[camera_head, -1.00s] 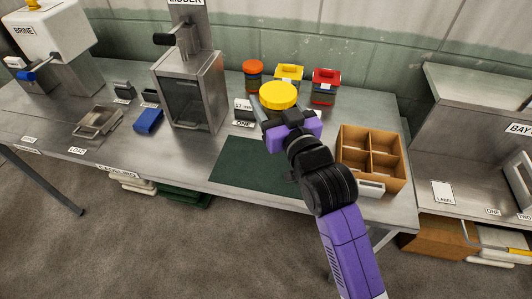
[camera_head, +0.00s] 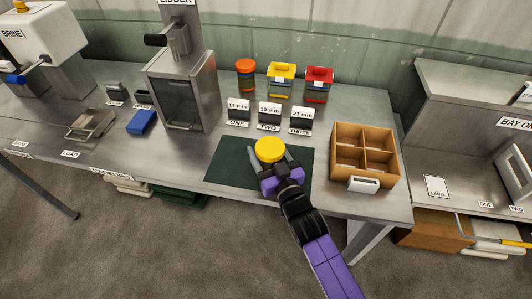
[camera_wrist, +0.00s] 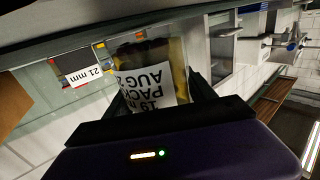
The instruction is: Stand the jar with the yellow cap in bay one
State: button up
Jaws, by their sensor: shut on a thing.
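The jar with the yellow cap (camera_head: 269,149) is over the dark green mat (camera_head: 226,165); I cannot tell whether its base touches it. My gripper (camera_head: 271,165) is shut on the jar, with a finger on each side. In the wrist view the jar (camera_wrist: 155,80) shows pickles inside and a white label with "19 m", "PACK" and "AUG" in part. A sign reading "BAY ON", cut off by the edge (camera_head: 514,122), is on the metal station at the right.
Stands marked 17 mm (camera_head: 238,106), 19 mm (camera_head: 269,113) and 21 mm (camera_head: 302,117) are behind the mat. A wooden divided box (camera_head: 364,186) is right of it. A metal cabinet (camera_head: 184,90) stands left.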

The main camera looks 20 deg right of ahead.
jog(key=shift+f, duration=0.4)
jog(key=shift+f, duration=0.1)
jog(key=o, duration=1.8)
jog(key=shift+f, duration=0.1)
jog(key=shift+r, duration=0.2)
jog(key=shift+s+f, duration=0.1)
jog(key=shift+s, duration=0.25)
jog(key=s, duration=0.3)
jog(key=s+b, duration=0.1)
jog(key=s, duration=0.3)
jog(key=s+b, duration=0.1)
jog(key=s, duration=0.3)
jog(key=shift+s+a, duration=0.15)
jog(key=shift+a, duration=0.1)
